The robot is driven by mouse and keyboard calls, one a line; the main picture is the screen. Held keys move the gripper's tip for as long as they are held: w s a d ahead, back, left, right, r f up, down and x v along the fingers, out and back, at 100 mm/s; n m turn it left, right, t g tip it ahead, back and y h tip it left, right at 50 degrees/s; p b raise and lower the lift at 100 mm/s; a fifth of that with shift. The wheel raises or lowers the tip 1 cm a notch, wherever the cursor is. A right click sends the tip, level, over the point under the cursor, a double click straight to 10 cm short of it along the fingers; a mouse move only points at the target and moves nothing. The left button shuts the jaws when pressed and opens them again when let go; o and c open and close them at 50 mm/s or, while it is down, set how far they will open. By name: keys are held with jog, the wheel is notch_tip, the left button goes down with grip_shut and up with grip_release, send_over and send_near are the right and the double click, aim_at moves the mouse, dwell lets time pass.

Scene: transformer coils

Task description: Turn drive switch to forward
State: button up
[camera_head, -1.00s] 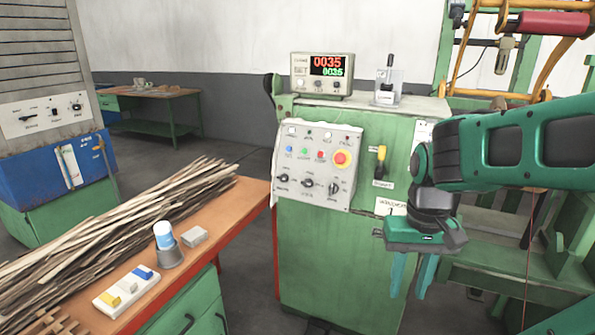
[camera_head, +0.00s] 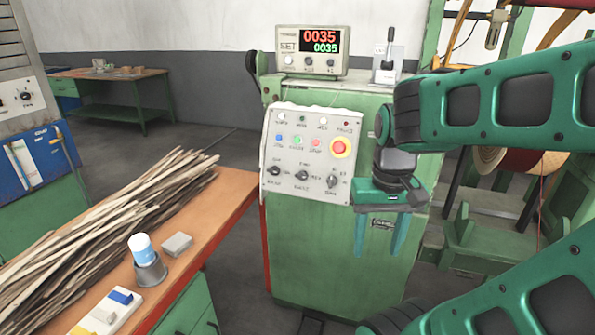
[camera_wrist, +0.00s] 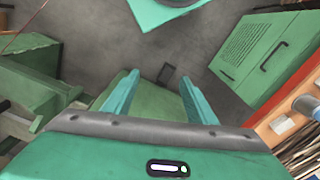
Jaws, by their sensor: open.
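The grey control panel (camera_head: 310,155) is on the front of the green machine cabinet. Along its lower part are three black rotary switches: left (camera_head: 274,170), middle (camera_head: 302,175) and right (camera_head: 331,181). Their labels are too small to tell surely which one is the drive switch. My gripper (camera_head: 379,252) is open and empty, pointing down, to the right of the panel and lower than the switches. Its two teal fingers also show apart in the wrist view (camera_wrist: 158,78), over the floor; no switch shows there.
A red emergency button (camera_head: 341,147) and small coloured buttons sit above the switches. A counter display (camera_head: 312,50) stands on the cabinet. At left, an orange-topped workbench (camera_head: 226,190) holds wooden strips, a cup and small blocks. Floor between bench and cabinet is narrow.

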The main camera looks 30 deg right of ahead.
jog(key=w+d+r+m+t+h, duration=0.1)
jog(key=w+d+r, duration=0.15)
jog(key=w, duration=0.65)
jog(key=w+d+r+m+h, duration=0.1)
jog(key=w+r, duration=0.2)
jog(key=w, duration=0.6)
jog(key=m+t+h, duration=0.1)
jog(key=m+t, duration=0.1)
send_near(301, 174)
jog(key=x, duration=0.7)
jog(key=shift+s+a+f, duration=0.15)
jog(key=shift+s, duration=0.05)
jog(key=c, duration=1.1)
